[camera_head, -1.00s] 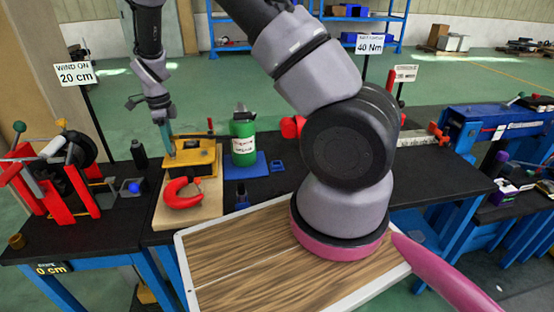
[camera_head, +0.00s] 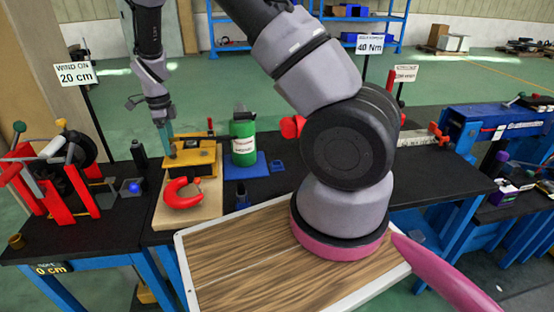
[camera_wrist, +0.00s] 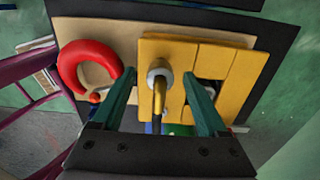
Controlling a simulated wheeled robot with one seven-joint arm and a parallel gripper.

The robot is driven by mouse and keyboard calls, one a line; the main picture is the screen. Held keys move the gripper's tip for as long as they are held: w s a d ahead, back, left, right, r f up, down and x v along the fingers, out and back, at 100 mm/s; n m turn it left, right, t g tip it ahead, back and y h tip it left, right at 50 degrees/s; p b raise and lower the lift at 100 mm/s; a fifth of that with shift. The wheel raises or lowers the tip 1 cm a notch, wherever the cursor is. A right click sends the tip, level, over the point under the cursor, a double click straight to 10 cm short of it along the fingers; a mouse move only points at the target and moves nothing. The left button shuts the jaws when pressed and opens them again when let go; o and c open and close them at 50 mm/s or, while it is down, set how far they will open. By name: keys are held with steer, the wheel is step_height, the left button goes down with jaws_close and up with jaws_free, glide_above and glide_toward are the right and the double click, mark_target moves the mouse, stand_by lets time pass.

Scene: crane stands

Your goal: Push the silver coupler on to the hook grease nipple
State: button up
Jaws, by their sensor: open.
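My gripper (camera_head: 169,153) is open and points down at the yellow block (camera_head: 205,154) on the left bench. In the wrist view, its two green fingers (camera_wrist: 160,76) stand either side of a silver-grey round piece with a brass-coloured rod, which looks like the coupler (camera_wrist: 159,68). The fingers appear apart from it. The yellow block (camera_wrist: 221,64) lies behind. The red hook (camera_head: 182,194) lies on a pale board in front of the block, and shows left of the fingers in the wrist view (camera_wrist: 72,66). I cannot make out the grease nipple for certain.
A green canister (camera_head: 243,139) stands on a blue tray (camera_head: 257,169) to the right of the block. A red-framed winch (camera_head: 78,185) is at the left. A wood-topped tray (camera_head: 235,262) is in front. Signs on poles rise behind the benches.

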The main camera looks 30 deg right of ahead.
steer(key=shift+r, duration=2.2)
step_height(320, 180, up, 11)
